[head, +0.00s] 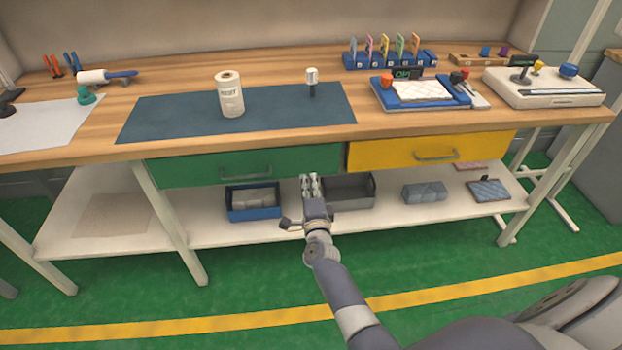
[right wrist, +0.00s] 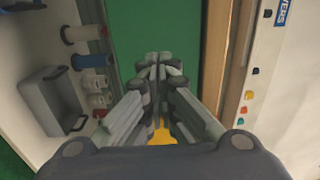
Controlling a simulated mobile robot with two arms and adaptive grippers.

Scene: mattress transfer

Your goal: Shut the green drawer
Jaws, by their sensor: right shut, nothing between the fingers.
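The green drawer (head: 205,166) is under the workbench top, left of the yellow drawer, with a grey bar handle (head: 245,172) on its front. Its front looks close to the bench edge; I cannot tell whether a small gap is left. My right gripper (head: 310,178) is shut and empty at the lower right end of the green front, right of the handle. In the right wrist view the shut fingers (right wrist: 158,62) point at the green front (right wrist: 185,35); contact cannot be told. My left gripper is not in view.
The yellow drawer (head: 430,150) is right beside the green one. A blue bin (head: 253,213) and a grey bin (head: 350,203) stand on the lower shelf (head: 215,235). The floor in front is clear.

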